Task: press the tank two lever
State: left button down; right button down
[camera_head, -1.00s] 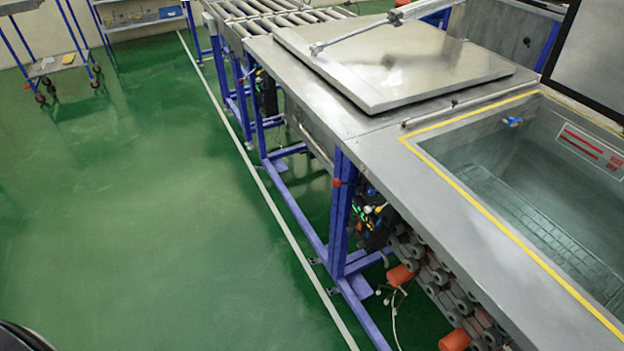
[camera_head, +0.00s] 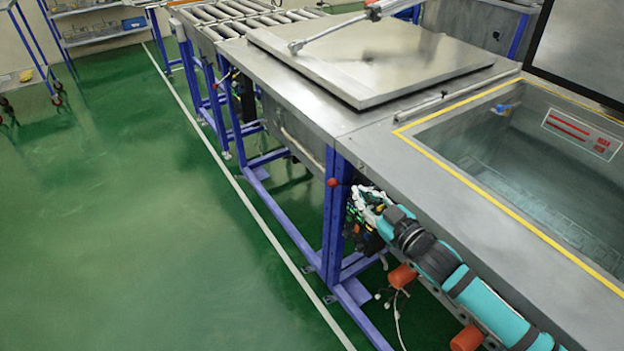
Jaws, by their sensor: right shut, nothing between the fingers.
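A red ball knob (camera_head: 333,182) sticks out at the front edge of the tank bench, at the top of a blue post. I cannot tell for sure whether it belongs to the tank two lever. My right gripper (camera_head: 360,205) is shut and empty, under the bench rim just right of the post. It is close to a cluster of small valves and fittings, and its fingertips are hard to make out against them. My left gripper is not in view.
The near tank (camera_head: 470,195) stands open, its dark lid (camera_head: 580,50) raised. The farther tank's steel lid (camera_head: 370,65) is closed. Orange-red cylinders (camera_head: 403,276) sit below my right arm. A roller conveyor (camera_head: 240,15) stands behind. The green floor (camera_head: 150,230) at left is clear.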

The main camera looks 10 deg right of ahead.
jog(key=shift+a+r, duration=0.15)
jog(key=shift+r, duration=0.2)
jog(key=p, duration=0.2)
send_over(345, 184)
jog(key=s+a, duration=0.4)
jog(key=shift+w+d+f, duration=0.1)
jog(key=shift+f, duration=1)
jog(key=shift+w+d+f, duration=0.1)
jog(key=shift+f, duration=1)
